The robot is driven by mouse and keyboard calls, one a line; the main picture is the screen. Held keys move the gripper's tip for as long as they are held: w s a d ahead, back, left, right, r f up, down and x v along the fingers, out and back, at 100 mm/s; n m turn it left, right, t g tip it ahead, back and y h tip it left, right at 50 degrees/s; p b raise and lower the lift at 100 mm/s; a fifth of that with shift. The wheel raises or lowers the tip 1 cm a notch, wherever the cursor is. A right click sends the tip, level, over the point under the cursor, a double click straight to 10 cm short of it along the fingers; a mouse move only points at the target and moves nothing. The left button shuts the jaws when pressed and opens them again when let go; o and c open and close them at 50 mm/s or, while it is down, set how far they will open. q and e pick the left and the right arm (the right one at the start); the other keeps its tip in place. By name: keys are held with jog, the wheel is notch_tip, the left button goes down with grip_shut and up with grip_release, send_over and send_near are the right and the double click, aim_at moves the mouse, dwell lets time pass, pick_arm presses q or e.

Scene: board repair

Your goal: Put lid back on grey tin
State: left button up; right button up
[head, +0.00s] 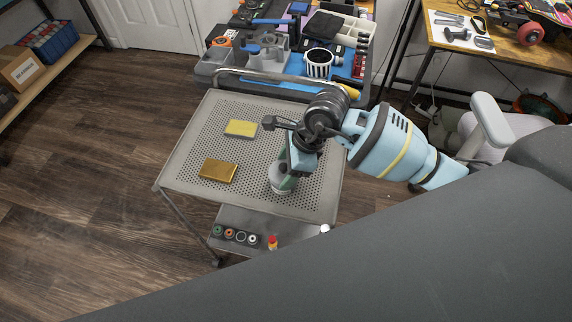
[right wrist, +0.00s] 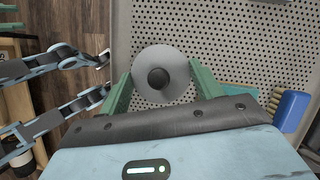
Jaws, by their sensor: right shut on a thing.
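My right gripper (head: 284,182) is low over the right front part of the perforated trolley top. Its green fingers are closed on opposite sides of the round grey lid (right wrist: 161,75), which has a black knob in its middle. In the head view a round grey piece (head: 276,190) shows beside the green fingers, partly covered by them. The lid hides what is directly under it in the right wrist view, so I cannot tell whether it sits on the grey tin. My left gripper cannot be made out in the head view.
The trolley top (head: 205,125) also holds a yellow block (head: 240,128) and a gold box (head: 218,170), left of the gripper. A cluttered workbench (head: 290,50) is behind the trolley.

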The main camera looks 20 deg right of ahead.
pick_arm(q)
jog(key=shift+s, duration=0.35)
jog(key=shift+w, duration=0.2)
jog(key=shift+w, duration=0.25)
pick_arm(e)
jog(key=o, duration=1.3)
jog(key=shift+c, duration=0.2)
pick_arm(q)
jog(key=shift+s+r, duration=0.1)
pick_arm(e)
jog(key=shift+r, duration=0.1)
jog(key=shift+r, duration=0.15)
jog(key=shift+r+p, duration=0.4)
jog(key=shift+r, duration=0.1)
jog(key=shift+r+p, duration=1)
jog(key=shift+r, duration=0.9)
jog(key=shift+r+p, duration=0.4)
jog(key=shift+r, duration=0.5)
pick_arm(q)
jog(key=w+r+t, duration=0.1)
jog(key=w+r, duration=0.3)
jog(key=r, duration=0.1)
jog(key=shift+r, duration=0.2)
